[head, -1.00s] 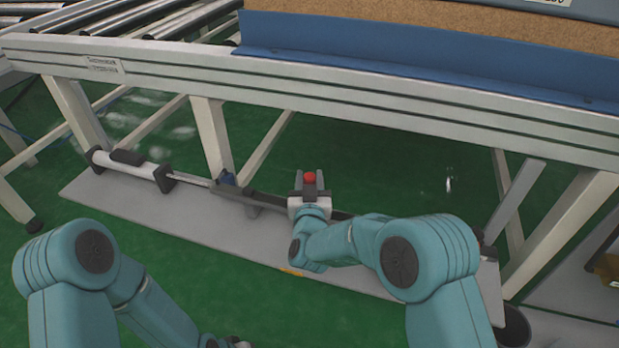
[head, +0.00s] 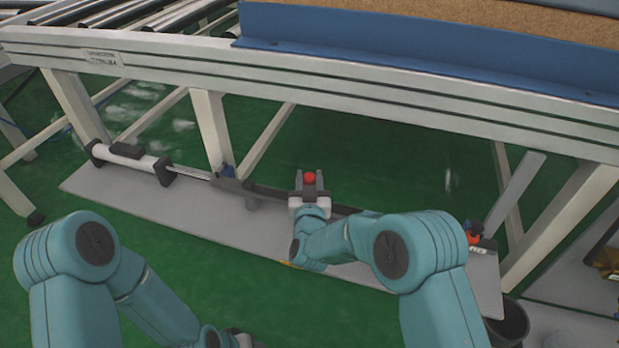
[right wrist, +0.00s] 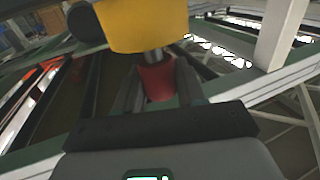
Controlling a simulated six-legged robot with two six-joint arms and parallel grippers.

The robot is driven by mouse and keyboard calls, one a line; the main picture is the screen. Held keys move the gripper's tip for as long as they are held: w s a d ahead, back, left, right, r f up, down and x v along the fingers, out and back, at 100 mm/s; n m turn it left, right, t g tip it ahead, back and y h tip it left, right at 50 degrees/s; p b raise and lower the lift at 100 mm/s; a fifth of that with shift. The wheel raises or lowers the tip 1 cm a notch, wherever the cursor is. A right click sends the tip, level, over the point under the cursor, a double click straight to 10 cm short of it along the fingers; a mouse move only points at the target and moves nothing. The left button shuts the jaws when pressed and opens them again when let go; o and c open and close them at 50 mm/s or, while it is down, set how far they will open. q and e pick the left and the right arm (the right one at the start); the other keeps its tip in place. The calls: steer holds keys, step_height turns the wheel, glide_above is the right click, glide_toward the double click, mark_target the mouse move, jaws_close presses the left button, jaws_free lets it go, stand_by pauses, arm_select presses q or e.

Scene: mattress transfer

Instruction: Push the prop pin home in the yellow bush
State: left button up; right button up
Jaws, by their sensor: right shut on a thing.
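The prop pin has a red head (right wrist: 156,80) and a short grey metal shank. My right gripper (right wrist: 158,88) is shut on the red head. In the right wrist view the shank runs from the head up to the underside of the yellow bush (right wrist: 146,25), with a short length of metal showing between them. How deep the shank sits is hidden. In the head view the red head (head: 310,178) shows between the fingers of my right gripper (head: 309,181); I cannot make out the bush there. My left gripper (head: 240,339) is at the bottom edge, mostly cut off.
A grey plate (head: 110,194) lies under the frame, carrying a white cylinder (head: 130,162) and a dark bar. The conveyor's pale rail (head: 300,85) and legs (head: 212,130) stand close beyond my arm. A small red part (head: 474,239) is near the plate's right end.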

steer(key=shift+f, duration=0.95)
steer(key=o, duration=1.2)
steer(key=shift+s, duration=0.35)
arm_select(q)
steer(key=shift+g, duration=0.5)
steer(key=s+r+p, duration=0.2)
steer(key=r+p, duration=0.1)
steer(key=s+r+p, duration=0.1)
steer(key=r+p, duration=0.1)
steer(key=shift+d, duration=0.3)
arm_select(e)
steer(key=s, duration=1.5)
steer(key=shift+s, duration=0.3)
arm_select(q)
steer(key=shift+s, duration=0.1)
